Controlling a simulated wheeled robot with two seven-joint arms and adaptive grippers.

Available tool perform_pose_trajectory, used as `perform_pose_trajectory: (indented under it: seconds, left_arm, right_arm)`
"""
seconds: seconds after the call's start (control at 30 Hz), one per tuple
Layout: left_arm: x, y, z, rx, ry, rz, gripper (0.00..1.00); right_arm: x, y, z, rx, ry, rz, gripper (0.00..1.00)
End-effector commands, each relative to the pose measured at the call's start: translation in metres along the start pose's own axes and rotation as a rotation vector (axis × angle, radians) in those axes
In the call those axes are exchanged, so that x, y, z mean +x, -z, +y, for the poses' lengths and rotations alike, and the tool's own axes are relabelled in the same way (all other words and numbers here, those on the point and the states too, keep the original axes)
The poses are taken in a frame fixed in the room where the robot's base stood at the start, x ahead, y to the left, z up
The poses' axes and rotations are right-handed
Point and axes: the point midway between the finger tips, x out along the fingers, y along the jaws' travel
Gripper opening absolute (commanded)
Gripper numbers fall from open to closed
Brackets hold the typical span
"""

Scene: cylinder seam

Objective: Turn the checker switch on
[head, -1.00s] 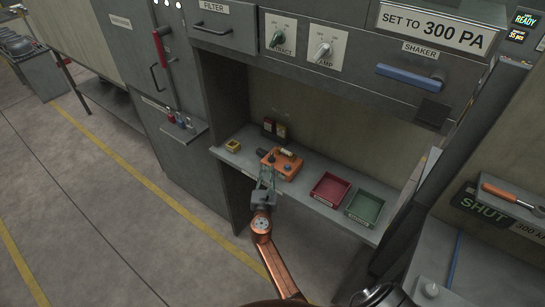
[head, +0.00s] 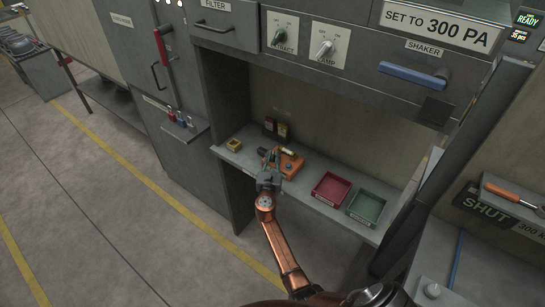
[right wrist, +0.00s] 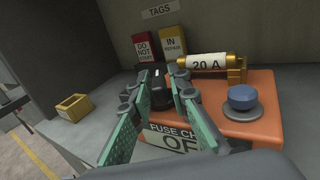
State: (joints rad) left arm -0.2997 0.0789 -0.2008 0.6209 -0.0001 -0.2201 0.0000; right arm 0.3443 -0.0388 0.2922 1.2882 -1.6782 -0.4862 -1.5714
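The orange fuse checker (head: 291,164) lies on the bench shelf; it also shows in the right wrist view (right wrist: 262,116). A black switch (right wrist: 159,94) stands on its left part. A label (right wrist: 180,137), partly hidden by a finger, reads "FUSE CH" and "OF". A "20 A" fuse (right wrist: 205,64) sits in brass clips at its back, and a blue round button (right wrist: 240,97) is at the right. My right gripper (right wrist: 160,76) is open, its green fingers on either side of the black switch. Whether they touch it I cannot tell. My left gripper is not in view.
A small yellow box (head: 233,145) stands left of the checker. Red (head: 331,188) and green (head: 366,206) trays stand to its right. Red and yellow tags (right wrist: 171,43) are behind it. A cabinet front with knobs and a blue shaker handle (head: 413,76) overhangs the shelf.

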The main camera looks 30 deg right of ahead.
Motion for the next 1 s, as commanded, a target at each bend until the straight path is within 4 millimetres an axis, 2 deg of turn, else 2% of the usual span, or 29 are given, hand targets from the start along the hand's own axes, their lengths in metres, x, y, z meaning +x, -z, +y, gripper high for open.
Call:
perform_pose_trajectory:
  seconds: [0.23,0.67,1.0]
  left_arm:
    - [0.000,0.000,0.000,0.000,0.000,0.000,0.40]
    - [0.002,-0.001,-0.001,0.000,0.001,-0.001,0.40]
    - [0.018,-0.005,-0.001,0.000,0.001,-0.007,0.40]
  right_arm:
    - [0.000,0.000,0.000,0.000,0.000,0.000,0.00]
    - [-0.001,0.001,0.001,0.001,0.015,0.001,0.00]
    - [0.000,0.003,0.002,0.000,0.183,0.000,0.00]
